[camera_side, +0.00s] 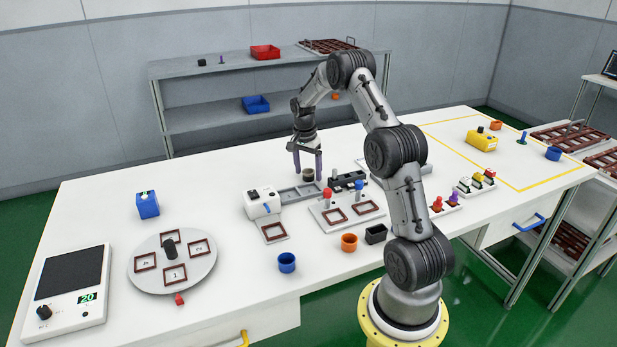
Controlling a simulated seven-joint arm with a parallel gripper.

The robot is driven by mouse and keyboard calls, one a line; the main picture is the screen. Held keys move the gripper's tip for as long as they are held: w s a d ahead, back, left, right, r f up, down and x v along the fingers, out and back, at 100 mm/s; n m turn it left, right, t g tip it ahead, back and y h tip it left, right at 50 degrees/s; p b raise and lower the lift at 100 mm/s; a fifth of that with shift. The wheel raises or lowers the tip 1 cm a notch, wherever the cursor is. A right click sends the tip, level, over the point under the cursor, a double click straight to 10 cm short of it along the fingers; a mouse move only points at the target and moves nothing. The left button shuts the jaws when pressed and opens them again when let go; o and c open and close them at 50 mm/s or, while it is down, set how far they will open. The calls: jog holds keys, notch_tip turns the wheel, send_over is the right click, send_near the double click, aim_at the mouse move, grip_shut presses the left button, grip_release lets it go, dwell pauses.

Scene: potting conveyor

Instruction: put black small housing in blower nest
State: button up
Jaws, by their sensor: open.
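A small black open-topped housing (376,233) stands on the white table near the front edge, just left of my arm. A white machine with dark knobs (262,204) stands left of centre. In front of it is a grey plate with a brown square frame (274,230), which looks empty; I cannot tell for sure that this is the blower nest. My gripper (308,177) points down over the grey trays behind, with its fingers apart. A dark round piece (308,174) shows between the fingers; whether they touch it is unclear. The gripper is away from the black housing.
An orange cup (349,242) and a blue cup (287,262) stand beside the housing. A plate with brown frames and red and blue knobs (345,211) lies between the housing and my gripper. A round turntable (172,281) is at left. The table's left-middle is clear.

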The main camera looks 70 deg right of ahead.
jog(key=shift+c, duration=0.3)
grip_shut()
jog(key=shift+r, duration=0.1)
